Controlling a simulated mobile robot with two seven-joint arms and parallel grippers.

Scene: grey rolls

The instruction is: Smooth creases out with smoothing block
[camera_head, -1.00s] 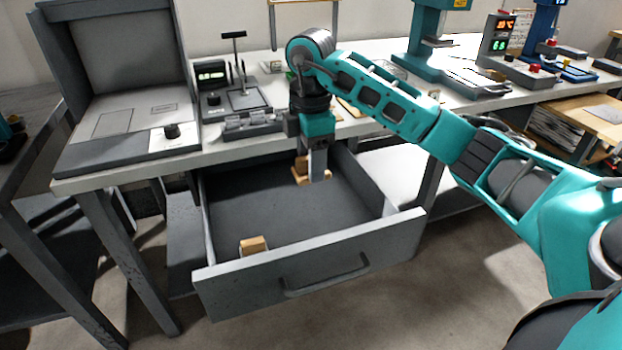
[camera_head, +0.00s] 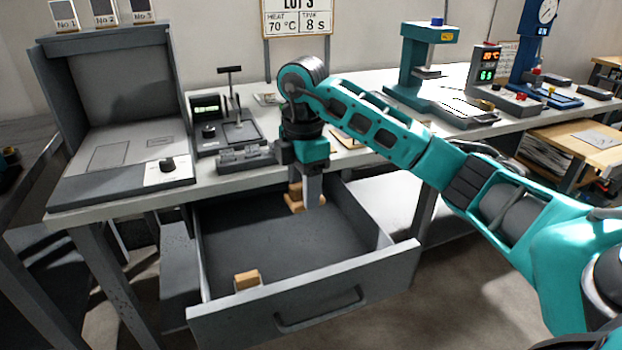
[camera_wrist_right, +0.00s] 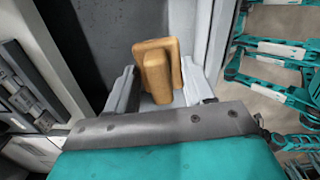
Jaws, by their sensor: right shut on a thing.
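My right gripper (camera_head: 305,188) is over the rear of the open drawer (camera_head: 225,305), pointing down. It is shut on a wooden smoothing block (camera_head: 294,203), a tan piece with an upright grip on a wider base. In the right wrist view the block (camera_wrist_right: 164,49) sits between the two fingers (camera_wrist_right: 158,92). I cannot tell for certain how far its base is above the drawer floor. A second small wooden block (camera_head: 247,280) lies in the drawer's front left. My left gripper is out of view. No creased sheet can be made out.
The grey bench (camera_head: 75,217) stands behind and above the drawer. It carries a light-box-like station (camera_head: 110,155), a small press device (camera_head: 235,130), and a teal press (camera_head: 425,60). A "LOT 3" sign (camera_head: 298,18) stands at the back. The drawer's middle is clear.

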